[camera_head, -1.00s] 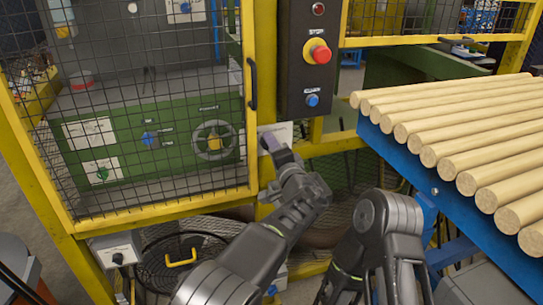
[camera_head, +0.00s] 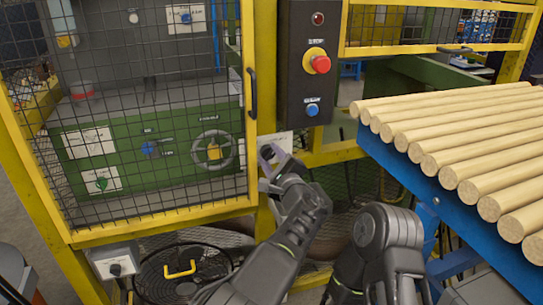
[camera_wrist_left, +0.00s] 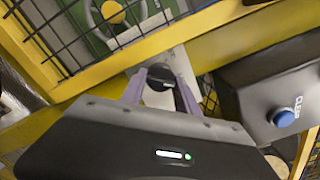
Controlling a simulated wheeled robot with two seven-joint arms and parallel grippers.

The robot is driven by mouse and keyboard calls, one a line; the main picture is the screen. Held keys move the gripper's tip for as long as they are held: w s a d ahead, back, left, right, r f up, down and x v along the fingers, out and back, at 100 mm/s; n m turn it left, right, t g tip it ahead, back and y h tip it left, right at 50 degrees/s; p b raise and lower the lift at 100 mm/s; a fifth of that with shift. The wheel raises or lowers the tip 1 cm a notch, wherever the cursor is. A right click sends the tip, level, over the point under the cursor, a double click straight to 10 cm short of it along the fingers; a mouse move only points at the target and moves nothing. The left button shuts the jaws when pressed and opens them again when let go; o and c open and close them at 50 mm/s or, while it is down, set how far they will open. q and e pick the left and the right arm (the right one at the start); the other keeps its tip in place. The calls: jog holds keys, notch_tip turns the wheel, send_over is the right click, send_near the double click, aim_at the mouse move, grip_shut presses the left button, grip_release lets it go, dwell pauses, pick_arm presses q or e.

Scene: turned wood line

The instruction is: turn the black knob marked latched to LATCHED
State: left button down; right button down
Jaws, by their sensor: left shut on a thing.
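My left gripper (camera_head: 268,153) is at a small white plate (camera_head: 284,140) on the yellow post, just right of the mesh door. In the left wrist view, the purple fingers of my left gripper (camera_wrist_left: 161,94) stand on both sides of a black knob (camera_wrist_left: 157,88) on the white plate (camera_wrist_left: 181,66) and are shut on it. The plate's lettering and the knob's pointer cannot be read. In the head view the knob is hidden by the fingers. My right arm shows at the lower right, but its gripper is out of view.
A black control box (camera_head: 309,65) with a red button (camera_head: 320,64) and a blue button (camera_head: 312,109) hangs above right of the gripper. The mesh door (camera_head: 140,140) is on the left. Wooden rods (camera_head: 465,140) lie on a blue rack (camera_head: 440,205) at right.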

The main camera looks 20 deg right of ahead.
pick_arm(q)
jog(key=shift+f+m, duration=0.1)
jog(key=shift+m, duration=0.6)
jog(key=c, duration=1.2)
grip_release()
jog(key=shift+s, duration=0.1)
jog(key=shift+s+d+f+b, duration=0.1)
jog(key=shift+s+b, duration=0.4)
jog(key=shift+s, duration=0.1)
jog(key=s+b, duration=0.3)
jog(key=s, duration=0.3)
jog(key=shift+s+d, duration=0.15)
jog(key=shift+s, duration=0.1)
